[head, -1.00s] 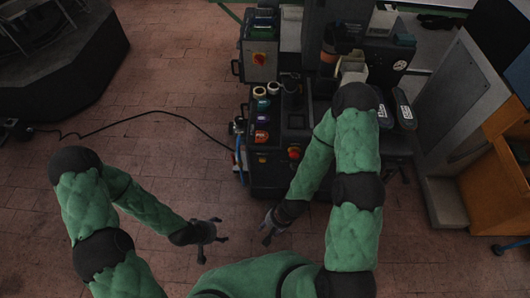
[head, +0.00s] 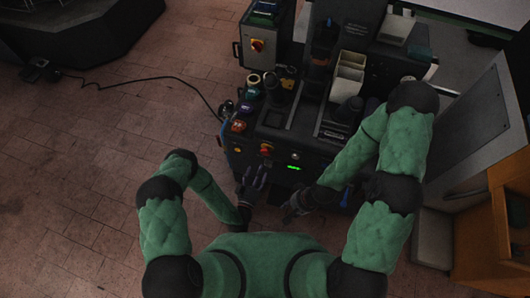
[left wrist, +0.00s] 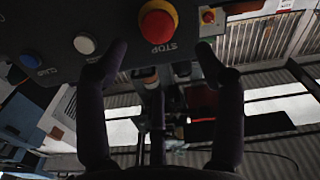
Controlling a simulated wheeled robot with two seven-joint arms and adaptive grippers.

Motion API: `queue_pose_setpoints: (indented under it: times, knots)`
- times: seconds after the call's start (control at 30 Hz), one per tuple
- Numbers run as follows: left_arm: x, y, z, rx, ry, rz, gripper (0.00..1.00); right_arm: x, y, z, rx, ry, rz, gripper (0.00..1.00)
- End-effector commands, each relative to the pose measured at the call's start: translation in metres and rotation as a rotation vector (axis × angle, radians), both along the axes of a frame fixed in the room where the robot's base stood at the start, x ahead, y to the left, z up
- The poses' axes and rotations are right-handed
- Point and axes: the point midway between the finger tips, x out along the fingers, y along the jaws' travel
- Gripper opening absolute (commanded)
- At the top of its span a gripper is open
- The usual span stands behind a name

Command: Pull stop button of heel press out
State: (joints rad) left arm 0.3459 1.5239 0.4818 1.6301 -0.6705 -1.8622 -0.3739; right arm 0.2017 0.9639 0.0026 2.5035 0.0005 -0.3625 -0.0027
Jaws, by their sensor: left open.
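The stop button (left wrist: 158,22) is a red knob in a yellow ring with the word STOP beside it, at the top of the left wrist view. My left gripper (left wrist: 160,50) is open, with its two fingers apart below the button and nothing between them; the gap to the button is hard to judge. In the head view the heel press (head: 290,130) stands ahead, and a small red button (head: 266,148) shows on its front. My left gripper (head: 252,178) is just before that front. My right gripper (head: 290,212) is lower and to the right; its fingers are unclear.
A white button (left wrist: 84,44) and a blue button (left wrist: 30,60) sit left of the stop button in the left wrist view. A control box (head: 258,42) with a red switch stands behind the press. A wooden cabinet (head: 510,200) is at right. The brick floor at left is mostly clear.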

Motion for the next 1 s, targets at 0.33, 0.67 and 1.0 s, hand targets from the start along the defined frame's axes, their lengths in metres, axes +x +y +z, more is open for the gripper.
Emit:
queue_pose_setpoints:
  times: [0.33, 0.67, 1.0]
  knots:
    - [0.053, -0.019, -0.001, 0.001, -0.002, -0.006, 0.69, 0.000, 0.000, -0.010, 0.000, 0.000, -0.001, 0.40]
    - [0.091, -0.031, -0.001, 0.001, 0.002, -0.003, 0.69, 0.000, 0.000, -0.018, 0.000, -0.001, -0.001, 0.40]
    - [0.097, -0.032, 0.000, 0.000, 0.003, -0.002, 0.69, 0.000, 0.000, -0.018, 0.000, -0.001, -0.001, 0.40]
